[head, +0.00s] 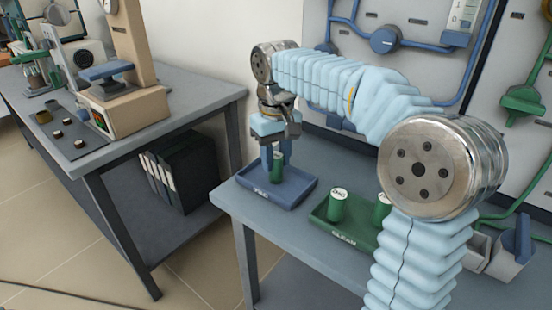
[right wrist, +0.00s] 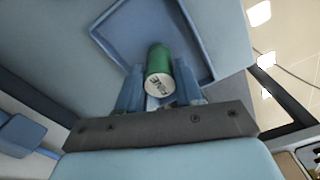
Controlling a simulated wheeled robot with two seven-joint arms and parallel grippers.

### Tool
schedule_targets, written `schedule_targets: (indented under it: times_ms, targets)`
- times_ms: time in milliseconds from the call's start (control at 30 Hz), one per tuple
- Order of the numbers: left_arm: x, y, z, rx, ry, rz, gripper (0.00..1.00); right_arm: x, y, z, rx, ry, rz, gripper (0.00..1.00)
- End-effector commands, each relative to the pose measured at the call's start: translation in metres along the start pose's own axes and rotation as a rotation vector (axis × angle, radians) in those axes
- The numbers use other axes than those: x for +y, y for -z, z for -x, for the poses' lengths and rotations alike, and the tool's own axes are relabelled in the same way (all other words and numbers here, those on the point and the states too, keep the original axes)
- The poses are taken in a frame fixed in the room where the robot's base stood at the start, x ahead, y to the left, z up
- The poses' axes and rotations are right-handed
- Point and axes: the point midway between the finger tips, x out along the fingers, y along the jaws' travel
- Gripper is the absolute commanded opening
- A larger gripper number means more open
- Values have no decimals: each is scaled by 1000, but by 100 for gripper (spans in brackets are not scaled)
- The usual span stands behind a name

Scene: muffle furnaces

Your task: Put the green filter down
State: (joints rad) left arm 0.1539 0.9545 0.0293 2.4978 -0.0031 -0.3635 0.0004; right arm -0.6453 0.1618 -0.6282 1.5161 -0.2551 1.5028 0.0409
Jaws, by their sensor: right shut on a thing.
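The green filter (right wrist: 159,68) is a small green cylinder with a white printed end. My right gripper (right wrist: 160,88) is shut on it, with a blue finger on each side. In the head view the right gripper (head: 275,152) points down over the blue tray (head: 292,196), and the green filter (head: 278,168) shows between its fingers. The filter looks upright, at or just above the tray floor; I cannot tell whether it touches. The blue tray also shows in the right wrist view (right wrist: 195,22), with no other thing seen in it. My left gripper is not in view.
A green tray (head: 343,238) marked CLEAN stands right of the blue tray, with green filters (head: 338,205) in it, partly behind my arm. A side table (head: 200,110) with instruments stands at the left, across a floor gap. A wall panel with blue pipes (head: 385,40) rises behind.

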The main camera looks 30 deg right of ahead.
Motion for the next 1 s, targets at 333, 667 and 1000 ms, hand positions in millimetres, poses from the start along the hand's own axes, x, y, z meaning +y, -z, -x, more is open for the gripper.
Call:
schedule_targets:
  times_ms: [333,667,1000]
  targets:
    - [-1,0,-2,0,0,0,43,0,0,-4,0,0,0,4]
    - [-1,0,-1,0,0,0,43,0,0,-4,0,0,0,61]
    - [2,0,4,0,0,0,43,0,0,16,3,0,-1,61]
